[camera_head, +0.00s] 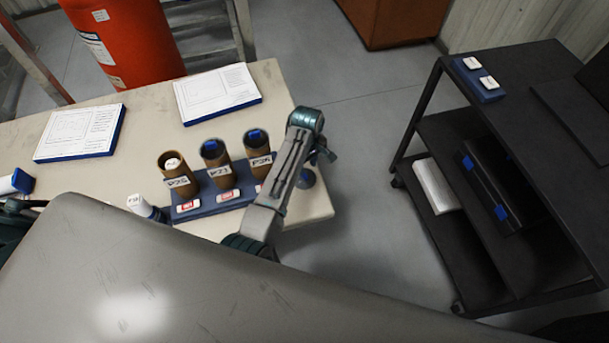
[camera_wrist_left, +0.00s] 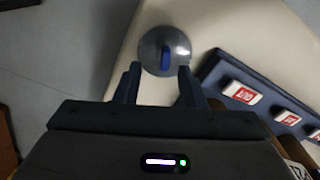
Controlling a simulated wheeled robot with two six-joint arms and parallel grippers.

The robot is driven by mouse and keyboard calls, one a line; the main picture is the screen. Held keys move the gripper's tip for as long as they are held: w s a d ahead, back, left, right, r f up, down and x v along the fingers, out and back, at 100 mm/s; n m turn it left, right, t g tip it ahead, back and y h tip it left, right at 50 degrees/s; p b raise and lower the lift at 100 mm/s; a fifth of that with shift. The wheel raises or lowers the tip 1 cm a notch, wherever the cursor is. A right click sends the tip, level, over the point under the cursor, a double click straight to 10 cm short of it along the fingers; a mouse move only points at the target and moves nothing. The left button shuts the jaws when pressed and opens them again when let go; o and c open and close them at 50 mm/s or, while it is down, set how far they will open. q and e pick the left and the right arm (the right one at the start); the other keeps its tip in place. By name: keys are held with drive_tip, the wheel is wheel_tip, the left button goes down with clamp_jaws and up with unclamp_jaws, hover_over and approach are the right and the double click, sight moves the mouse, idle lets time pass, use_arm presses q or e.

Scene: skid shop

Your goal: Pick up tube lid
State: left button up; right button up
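The tube lid is a grey round disc with a blue grip on top. It lies near the table's right edge in the head view (camera_head: 307,180), partly covered by my left arm. In the left wrist view the lid (camera_wrist_left: 177,48) sits at the fingertips, its blue grip upright between their lines. My left gripper (camera_wrist_left: 158,68) is open, with one finger on either side and nothing held. In the head view my left gripper (camera_head: 320,157) hangs over the lid, its fingers hard to make out. My right gripper is not seen.
A blue rack (camera_head: 213,204) with tubes P25 (camera_head: 178,178), P21 (camera_head: 217,165) and P26 (camera_head: 259,155) stands beside the lid. A white P38-like labelled cylinder (camera_head: 138,204) lies left of it. Two documents lie behind. A black shelf cart (camera_head: 520,110) stands right, across open floor.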

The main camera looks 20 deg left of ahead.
sight(305, 175)
use_arm(q)
drive_tip(key=f, duration=0.1)
drive_tip(key=f+p, duration=0.1)
drive_tip(key=f, duration=0.1)
drive_tip(key=shift+s+a+f, duration=0.15)
drive_tip(key=shift+s+f, duration=0.05)
drive_tip(key=shift+s, duration=0.15)
drive_tip(key=shift+f, duration=0.35)
clamp_jaws()
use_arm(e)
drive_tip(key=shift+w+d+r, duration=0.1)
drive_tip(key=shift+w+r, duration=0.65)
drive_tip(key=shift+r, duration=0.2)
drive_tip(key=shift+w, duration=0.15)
